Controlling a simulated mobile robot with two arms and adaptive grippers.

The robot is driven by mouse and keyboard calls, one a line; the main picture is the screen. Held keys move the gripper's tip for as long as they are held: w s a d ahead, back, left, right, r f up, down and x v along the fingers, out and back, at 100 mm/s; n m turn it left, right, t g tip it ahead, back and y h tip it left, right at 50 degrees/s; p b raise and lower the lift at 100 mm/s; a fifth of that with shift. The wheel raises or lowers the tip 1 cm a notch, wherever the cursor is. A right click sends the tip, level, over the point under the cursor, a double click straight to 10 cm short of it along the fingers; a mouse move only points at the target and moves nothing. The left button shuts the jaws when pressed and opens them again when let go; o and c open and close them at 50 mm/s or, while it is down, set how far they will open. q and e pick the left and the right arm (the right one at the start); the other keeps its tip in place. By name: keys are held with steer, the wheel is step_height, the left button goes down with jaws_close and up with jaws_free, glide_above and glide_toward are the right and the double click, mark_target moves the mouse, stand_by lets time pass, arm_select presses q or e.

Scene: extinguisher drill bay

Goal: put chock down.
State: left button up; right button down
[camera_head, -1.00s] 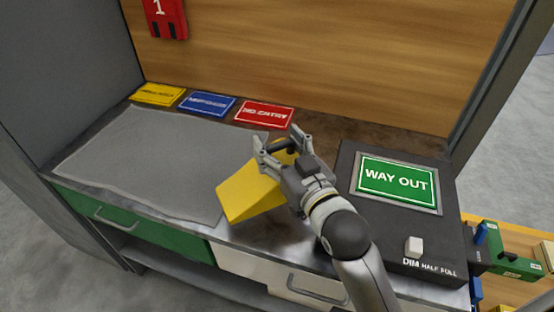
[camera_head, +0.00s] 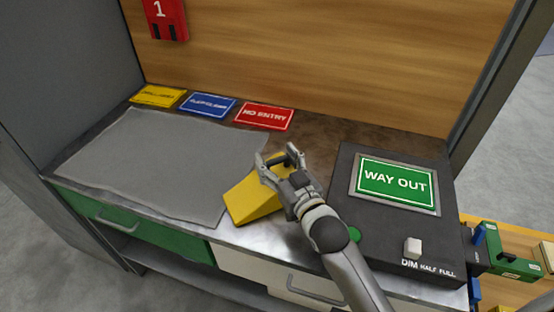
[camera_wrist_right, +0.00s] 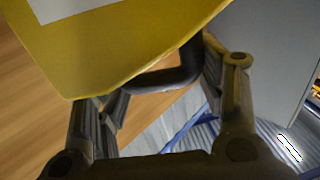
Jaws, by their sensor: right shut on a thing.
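The yellow wedge-shaped chock (camera_head: 252,199) is at the middle of the bench, beside the right edge of the grey mat (camera_head: 150,160). My right gripper (camera_head: 278,160) is shut on the chock's dark handle. In the right wrist view the chock (camera_wrist_right: 120,35) fills the upper left, and its black handle (camera_wrist_right: 165,78) lies between the fingers of the gripper (camera_wrist_right: 160,95). I cannot tell whether the chock's underside touches the bench. My left gripper is not in view.
A black box with a green WAY OUT sign (camera_head: 394,184) stands right of my gripper. Yellow (camera_head: 158,96), blue (camera_head: 207,105) and red (camera_head: 264,116) signs lie along the back. The grey mat is clear.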

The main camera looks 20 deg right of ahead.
steer(key=shift+f, duration=0.4)
steer(key=shift+c, duration=1.7)
jaws_free()
steer(key=shift+f, duration=0.1)
